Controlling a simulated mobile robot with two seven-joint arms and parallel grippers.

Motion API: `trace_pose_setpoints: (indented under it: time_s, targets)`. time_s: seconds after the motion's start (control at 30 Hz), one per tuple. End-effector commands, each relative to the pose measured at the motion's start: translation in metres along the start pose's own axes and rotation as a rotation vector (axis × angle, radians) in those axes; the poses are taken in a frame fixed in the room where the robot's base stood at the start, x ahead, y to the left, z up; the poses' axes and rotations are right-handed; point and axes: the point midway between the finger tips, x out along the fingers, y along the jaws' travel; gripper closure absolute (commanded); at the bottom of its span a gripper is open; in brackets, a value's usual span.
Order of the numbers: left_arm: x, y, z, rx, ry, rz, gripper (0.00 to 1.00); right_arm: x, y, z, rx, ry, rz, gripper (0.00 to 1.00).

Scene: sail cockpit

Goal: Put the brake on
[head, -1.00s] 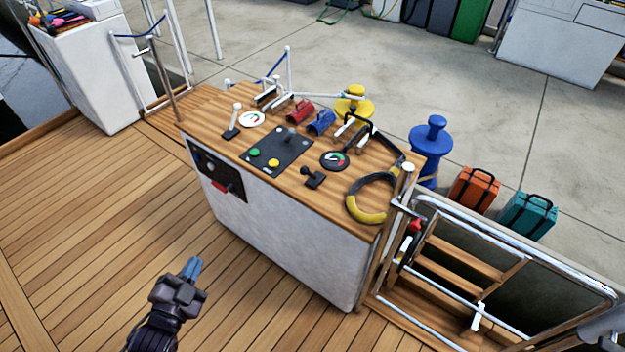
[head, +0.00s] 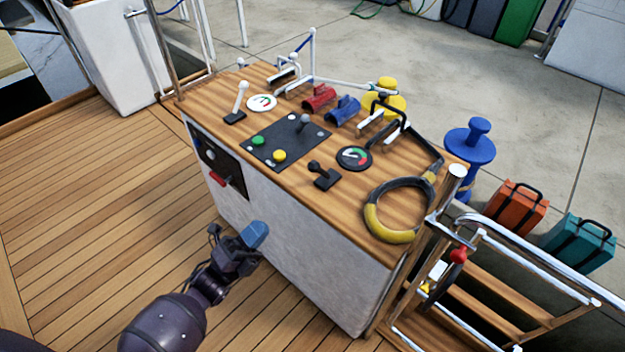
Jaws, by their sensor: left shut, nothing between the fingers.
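A console (head: 300,255) with a wooden top and pale sides stands mid-view. Its top carries a white lever (head: 241,98), a black panel (head: 285,142) with a grey-knobbed stick, green button (head: 257,140) and yellow button (head: 279,155), and a short black lever (head: 322,174). A dark panel (head: 214,160) with a red handle (head: 217,178) is on its left side. No label shows which control is the brake. My left gripper (head: 256,233) is shut and empty, in front of the console's pale side, below the top; contact cannot be told. My right gripper is out of view.
A yellow-and-black loop (head: 390,238) lies at the console's right end. Red (head: 318,97) and blue (head: 343,110) holders line the back. A railed stairway (head: 490,295) is at right. The plank deck (head: 90,215) at left is clear.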

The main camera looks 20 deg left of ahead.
Motion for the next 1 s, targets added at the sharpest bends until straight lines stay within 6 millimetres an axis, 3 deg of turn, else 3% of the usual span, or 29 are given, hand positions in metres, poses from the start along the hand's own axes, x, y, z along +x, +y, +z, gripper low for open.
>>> trace_pose_setpoints:
  time_s: [0.47,1.0]
  targets:
    - [0.009,-0.001,0.0,0.002,0.002,-0.005,1.0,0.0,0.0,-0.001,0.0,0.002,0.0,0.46]
    - [0.097,-0.001,0.0,0.001,0.002,-0.005,1.0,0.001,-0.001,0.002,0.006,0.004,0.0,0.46]
